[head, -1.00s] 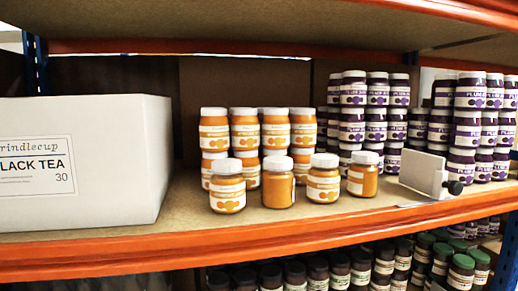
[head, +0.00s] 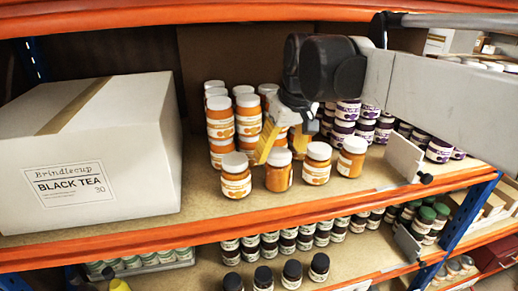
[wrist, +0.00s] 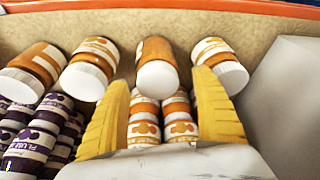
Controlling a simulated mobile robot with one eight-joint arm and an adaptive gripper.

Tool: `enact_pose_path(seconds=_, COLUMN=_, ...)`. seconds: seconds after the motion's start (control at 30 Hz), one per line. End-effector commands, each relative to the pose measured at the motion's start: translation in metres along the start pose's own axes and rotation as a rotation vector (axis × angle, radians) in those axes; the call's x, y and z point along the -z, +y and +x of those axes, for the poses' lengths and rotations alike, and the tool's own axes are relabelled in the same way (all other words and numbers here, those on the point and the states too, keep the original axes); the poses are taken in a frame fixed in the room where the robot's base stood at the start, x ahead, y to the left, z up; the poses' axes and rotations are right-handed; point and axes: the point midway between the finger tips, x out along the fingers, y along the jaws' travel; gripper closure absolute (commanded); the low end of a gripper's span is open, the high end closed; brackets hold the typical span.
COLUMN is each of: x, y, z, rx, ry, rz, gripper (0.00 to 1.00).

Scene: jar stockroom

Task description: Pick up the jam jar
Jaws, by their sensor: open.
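Orange jars with white lids stand in a front row on the shelf, with stacked orange jars (head: 220,125) behind. The second front jar from the left (head: 279,172) also shows in the wrist view (wrist: 155,55), upright, with its white lid between my finger lines. My gripper (head: 281,152) is open and empty, its yellow fingers spread just behind and above this jar. The wrist view shows both fingers (wrist: 160,88); whether they touch the jar cannot be told. Purple jars labelled plum (head: 345,115) are stacked to the right, partly hidden by my arm. Labels on the orange jars are too small to read.
A large white Black Tea box (head: 130,140) stands left of the jars. A pale divider plate (head: 404,157) stands at right on the orange-edged shelf. Front jars on either side (head: 236,178) (head: 317,165) stand close. More dark jars (head: 292,272) fill the shelf below.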

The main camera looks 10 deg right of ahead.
Motion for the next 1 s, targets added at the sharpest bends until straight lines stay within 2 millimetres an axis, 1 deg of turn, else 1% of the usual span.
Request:
enact_pose_path(seconds=0.03, x=0.006, y=0.002, z=0.001, rx=0.005, ry=-0.01, rz=-0.006, gripper=0.23)
enact_pose_path(seconds=0.1, x=0.012, y=0.003, z=0.002, rx=0.009, ry=-0.017, rz=-0.013, gripper=0.23)
enact_pose_path(seconds=0.23, x=0.014, y=0.003, z=0.011, rx=0.011, ry=-0.022, rz=-0.016, gripper=0.23)
enact_pose_path(seconds=0.47, x=0.011, y=0.004, z=0.038, rx=0.01, ry=-0.021, rz=-0.015, gripper=0.23)
enact_pose_path(seconds=0.6, x=0.009, y=0.005, z=0.06, rx=0.01, ry=-0.021, rz=-0.015, gripper=0.23)
enact_pose_path(seconds=0.7, x=0.008, y=0.005, z=0.071, rx=0.01, ry=-0.021, rz=-0.016, gripper=0.23)
enact_pose_path(seconds=0.8, x=0.008, y=0.005, z=0.076, rx=0.01, ry=-0.021, rz=-0.016, gripper=0.23)
enact_pose_path(seconds=0.97, x=0.007, y=0.005, z=0.076, rx=0.01, ry=-0.021, rz=-0.015, gripper=0.23)
enact_pose_path(seconds=1.0, x=0.007, y=0.005, z=0.076, rx=0.01, ry=-0.021, rz=-0.015, gripper=0.32)
